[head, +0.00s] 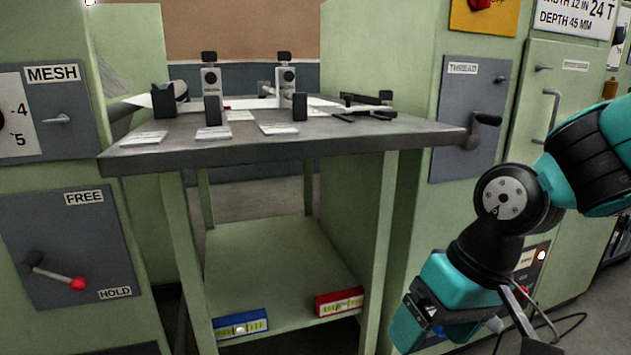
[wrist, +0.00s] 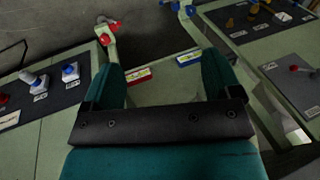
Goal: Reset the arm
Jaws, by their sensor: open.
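My arm, teal with black joints, comes in from the right in the head view and bends down at a black round joint. My gripper (wrist: 165,72) hangs low at the right of the table in the head view, in front of the green cabinet. In the wrist view its two teal fingers stand apart with nothing between them. A blue box (head: 240,323) and a red box (head: 339,302) lie on the low green shelf. Both show beyond the fingers in the wrist view, the red box (wrist: 138,76) and the blue box (wrist: 188,58), apart from the gripper.
A grey-topped table (head: 270,145) stands over the shelf, with clamps and several labels on it. A crank handle (head: 481,130) juts from the right cabinet near the table corner. A red-knobbed FREE/HOLD lever (head: 58,275) is on the left cabinet. Cables hang beside my gripper.

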